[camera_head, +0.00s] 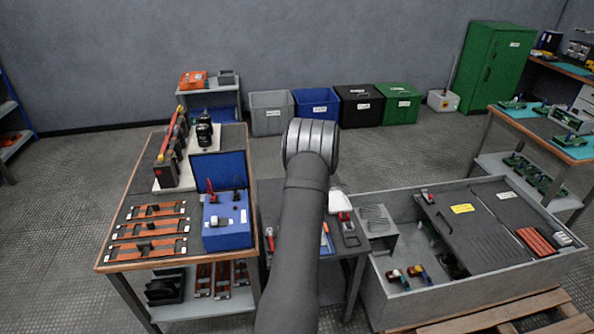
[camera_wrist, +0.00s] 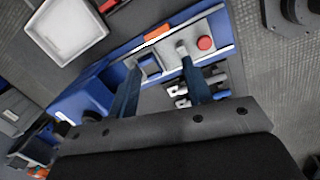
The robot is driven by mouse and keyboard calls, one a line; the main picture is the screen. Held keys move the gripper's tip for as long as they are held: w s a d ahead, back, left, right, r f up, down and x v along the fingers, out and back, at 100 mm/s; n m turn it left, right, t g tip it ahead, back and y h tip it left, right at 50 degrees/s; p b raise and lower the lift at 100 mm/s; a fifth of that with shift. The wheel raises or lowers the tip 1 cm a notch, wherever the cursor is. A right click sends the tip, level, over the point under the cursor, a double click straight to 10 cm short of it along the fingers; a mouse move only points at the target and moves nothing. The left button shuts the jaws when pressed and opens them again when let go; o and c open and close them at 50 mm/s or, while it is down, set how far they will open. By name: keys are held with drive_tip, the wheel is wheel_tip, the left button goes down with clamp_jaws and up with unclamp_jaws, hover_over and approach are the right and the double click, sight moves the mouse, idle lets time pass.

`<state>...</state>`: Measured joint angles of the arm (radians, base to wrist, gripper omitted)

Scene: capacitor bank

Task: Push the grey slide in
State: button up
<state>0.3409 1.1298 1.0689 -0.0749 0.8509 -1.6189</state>
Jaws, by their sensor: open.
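The fingers reach over a blue-edged fixture (camera_wrist: 103,72). A light grey plate (camera_wrist: 218,28) on it carries a red round button (camera_wrist: 205,43), and a small grey post-like piece (camera_wrist: 181,47) stands near the right fingertip. A dark square (camera_wrist: 150,66) sits near the left fingertip. I cannot tell for sure which grey part is the slide, or whether a finger touches it. In the head view my arm hides the gripper and most of this fixture.
A white tray (camera_wrist: 68,27) lies beside the fixture. Silver-ended parts (camera_wrist: 205,82) lie close to the right finger. In the head view, a left bench (camera_head: 127,225) holds a blue box (camera_head: 227,222), and a large grey crate (camera_head: 440,305) stands at right.

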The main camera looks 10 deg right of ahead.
drive_tip(key=s+m, duration=0.1)
drive_tip(key=m, duration=0.1)
drive_tip(key=s+a+m+t+y, duration=0.1)
drive_tip(key=m, duration=0.1)
drive_tip(key=s+a+m, duration=0.1)
drive_tip(key=m, duration=0.1)
drive_tip(key=shift+s+a+f+t+y, duration=0.1)
drive_tip(key=shift+s+f+t+y, duration=0.2)
drive_tip(key=shift+s+f+t, duration=0.1)
clamp_jaws()
drive_tip(key=s+m+t, duration=0.2)
drive_tip(key=s+m, duration=0.4)
drive_tip(key=m, duration=0.3)
drive_tip(key=shift+f, duration=3.95)
drive_tip(key=shift+w, duration=0.1)
drive_tip(key=shift+w, duration=4.75)
drive_tip(key=shift+s, duration=1.55)
wheel_tip(320, 180, up, 7)
drive_tip(key=shift+f, duration=0.15)
